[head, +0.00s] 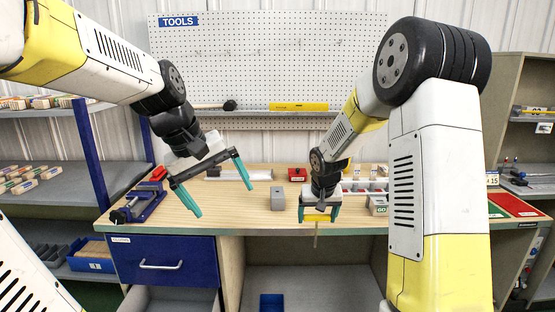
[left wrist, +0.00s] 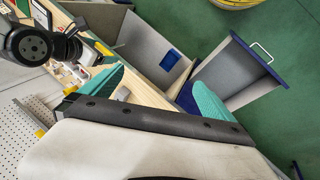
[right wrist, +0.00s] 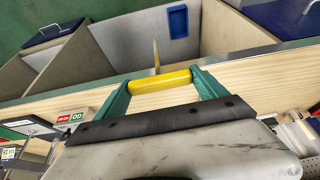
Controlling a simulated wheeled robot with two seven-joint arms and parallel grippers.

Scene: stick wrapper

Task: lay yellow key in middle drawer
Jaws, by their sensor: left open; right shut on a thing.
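The yellow key (head: 317,217) is held in my right gripper (head: 319,213) at the bench's front edge. Its yellow handle (right wrist: 160,82) lies across between the green fingers in the right wrist view, and its thin shaft points down in the head view. My left gripper (head: 223,199) is open and empty above the left part of the bench. The blue top drawer (head: 162,262) is shut. Below it a drawer (head: 170,299) is pulled out; the left wrist view shows its empty grey inside and blue front (left wrist: 260,62). Whether it is the middle one I cannot tell.
A grey block (head: 277,198) stands on the bench (head: 240,222) between my grippers. A small blue bin (head: 271,303) stands on the shelf under the bench. Shelves stand at both sides.

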